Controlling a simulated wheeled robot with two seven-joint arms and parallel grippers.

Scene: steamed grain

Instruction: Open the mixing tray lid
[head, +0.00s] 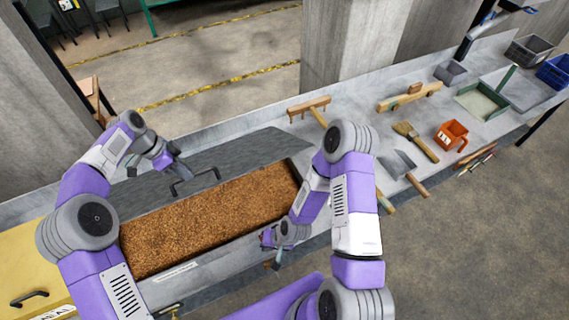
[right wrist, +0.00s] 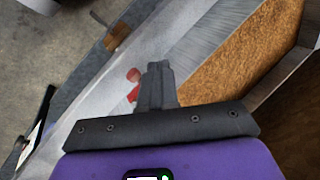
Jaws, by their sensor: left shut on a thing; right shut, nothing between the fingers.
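The mixing tray (head: 215,215) is a long metal trough filled with brown grain, its top uncovered. Its dark grey lid (head: 245,152) is swung back along the far side, with a black bar handle (head: 207,177) on it. My left gripper (head: 182,172) is at the left end of this handle and shut on it; the fingertips are partly hidden. My right gripper (head: 274,262) is shut and empty at the near edge of the tray. Its closed fingers (right wrist: 154,75) show in the right wrist view beside the grain.
A yellow lid with a black handle (head: 30,298) is at the lower left. A small red part (right wrist: 133,76) is beside my right fingers.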

